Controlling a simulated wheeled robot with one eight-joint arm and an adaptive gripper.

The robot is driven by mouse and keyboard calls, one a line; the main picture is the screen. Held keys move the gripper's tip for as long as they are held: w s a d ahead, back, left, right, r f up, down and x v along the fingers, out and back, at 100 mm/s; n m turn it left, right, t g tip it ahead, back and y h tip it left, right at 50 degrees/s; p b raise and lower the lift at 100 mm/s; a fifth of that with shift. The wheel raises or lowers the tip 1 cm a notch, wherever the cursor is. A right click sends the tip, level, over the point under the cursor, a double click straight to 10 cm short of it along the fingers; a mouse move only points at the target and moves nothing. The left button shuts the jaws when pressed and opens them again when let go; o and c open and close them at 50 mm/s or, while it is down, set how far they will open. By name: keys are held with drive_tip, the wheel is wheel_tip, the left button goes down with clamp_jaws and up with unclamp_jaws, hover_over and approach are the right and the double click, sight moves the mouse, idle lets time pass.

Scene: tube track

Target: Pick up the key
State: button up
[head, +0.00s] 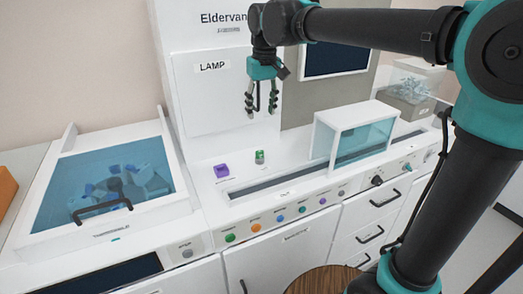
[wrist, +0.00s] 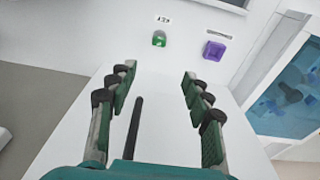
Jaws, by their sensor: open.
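No piece clearly shaped like a key shows; I cannot tell whether the small green-topped piece is the key. This green-topped piece (head: 260,157) stands upright on the white console behind the dark slot; it also shows in the wrist view (wrist: 159,39), near a small label too blurred to read surely. A purple block (head: 221,171) sits to its left, and in the wrist view the block (wrist: 215,50) is to its right. My gripper (head: 261,111) is open, above the console and apart from both. In the wrist view the fingers (wrist: 158,76) are spread, with a dark bar between them.
A clear-sided white box (head: 352,140) straddles the slot at right. A row of coloured buttons (head: 279,218) lines the console front. A lidded blue-glass bin (head: 105,185) is at left. A tall white panel marked LAMP (head: 215,95) rises behind.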

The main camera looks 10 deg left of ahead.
hover_over(260, 151)
drive_tip(key=f, duration=1.1)
drive_tip(key=shift+s+f, duration=0.25)
drive_tip(key=shift+f, duration=0.1)
drive_tip(key=shift+w+f, duration=0.2)
drive_tip(key=shift+f, duration=2.6)
drive_tip(key=shift+c, duration=0.6)
drive_tip(key=c, duration=0.9)
